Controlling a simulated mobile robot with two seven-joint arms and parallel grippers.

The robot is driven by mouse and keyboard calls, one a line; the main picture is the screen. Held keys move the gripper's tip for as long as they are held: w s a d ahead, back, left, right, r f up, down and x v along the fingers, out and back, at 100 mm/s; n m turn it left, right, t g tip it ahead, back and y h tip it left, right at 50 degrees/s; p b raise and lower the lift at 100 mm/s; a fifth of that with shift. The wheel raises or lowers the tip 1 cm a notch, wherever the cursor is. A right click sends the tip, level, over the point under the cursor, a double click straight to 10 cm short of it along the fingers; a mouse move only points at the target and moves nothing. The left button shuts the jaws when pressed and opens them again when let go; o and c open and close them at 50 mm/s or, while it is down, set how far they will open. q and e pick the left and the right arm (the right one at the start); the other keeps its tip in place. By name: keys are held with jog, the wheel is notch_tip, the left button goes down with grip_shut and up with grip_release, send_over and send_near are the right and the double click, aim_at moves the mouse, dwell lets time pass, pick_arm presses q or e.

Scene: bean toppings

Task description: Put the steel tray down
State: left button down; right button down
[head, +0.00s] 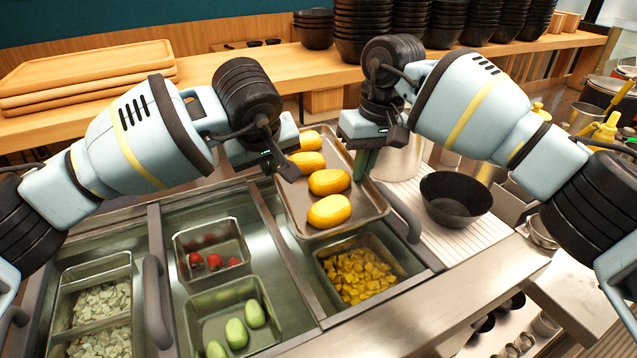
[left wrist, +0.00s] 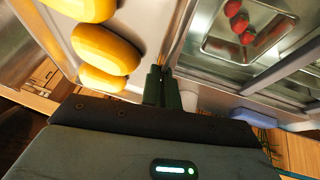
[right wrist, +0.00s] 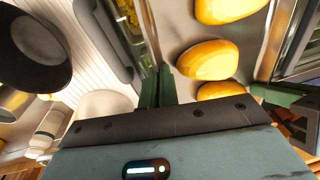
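The steel tray (head: 368,207) carries several yellow oval fruits (head: 329,211) and lies over the back of the right-hand counter well. I cannot tell whether its underside touches the counter. My left gripper (head: 286,168) is at the tray's left rim; in the left wrist view its fingers (left wrist: 162,88) are close together on the rim. My right gripper (head: 366,160) is at the right rim; in the right wrist view its fingers (right wrist: 156,88) are close together on that edge. The tray also shows in both wrist views (left wrist: 150,35) (right wrist: 180,25).
In front of the tray is a pan of yellow cubes (head: 362,276). Left are pans with strawberries (head: 207,261), green oval pieces (head: 237,333) and pale slices (head: 100,302). A black bowl (head: 455,199) stands right on a ribbed white surface. Wooden boards (head: 85,72) and stacked bowls line the back shelf.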

aim_at(361, 195)
pick_arm(q)
jog(key=shift+s, duration=0.1)
pick_arm(e)
jog(key=shift+s, duration=0.1)
